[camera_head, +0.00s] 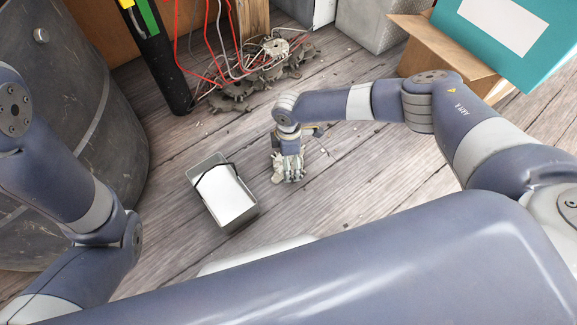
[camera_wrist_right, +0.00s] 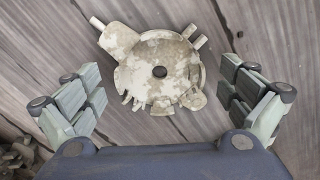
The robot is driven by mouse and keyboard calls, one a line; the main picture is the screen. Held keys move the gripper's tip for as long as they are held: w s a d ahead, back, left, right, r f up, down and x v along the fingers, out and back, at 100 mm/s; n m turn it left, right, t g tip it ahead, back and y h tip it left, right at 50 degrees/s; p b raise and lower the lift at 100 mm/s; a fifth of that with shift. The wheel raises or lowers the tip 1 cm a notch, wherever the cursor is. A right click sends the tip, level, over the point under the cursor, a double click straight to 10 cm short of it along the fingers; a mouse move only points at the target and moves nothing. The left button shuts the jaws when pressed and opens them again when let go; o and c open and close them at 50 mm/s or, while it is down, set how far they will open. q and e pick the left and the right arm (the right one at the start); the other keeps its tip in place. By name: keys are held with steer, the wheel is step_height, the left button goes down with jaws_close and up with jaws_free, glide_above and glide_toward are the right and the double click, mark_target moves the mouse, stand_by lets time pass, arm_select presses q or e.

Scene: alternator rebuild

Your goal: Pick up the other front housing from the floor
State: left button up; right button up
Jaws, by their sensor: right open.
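A pale, mottled front housing (camera_wrist_right: 147,65) with a dark centre hole and several lugs lies on the floor in the right wrist view. My right gripper (camera_wrist_right: 163,88) is open, with its fingers on either side of the housing and not visibly gripping it. In the head view the same gripper (camera_head: 290,174) points down at the floor and hides much of the housing (camera_head: 278,174), whose pale edge shows beside the fingers. My left arm is at the left, but its gripper is out of view.
A grey bin (camera_head: 251,211) with a white item inside stands just left of the right gripper. Several similar metal parts (camera_head: 232,99) lie farther back near red and white wires. A cardboard box (camera_head: 440,56) is at upper right, a large dark drum (camera_head: 85,110) at left.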

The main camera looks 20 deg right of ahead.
steer(key=shift+f, duration=0.1)
steer(key=shift+c, duration=0.5)
steer(key=c, duration=1.3)
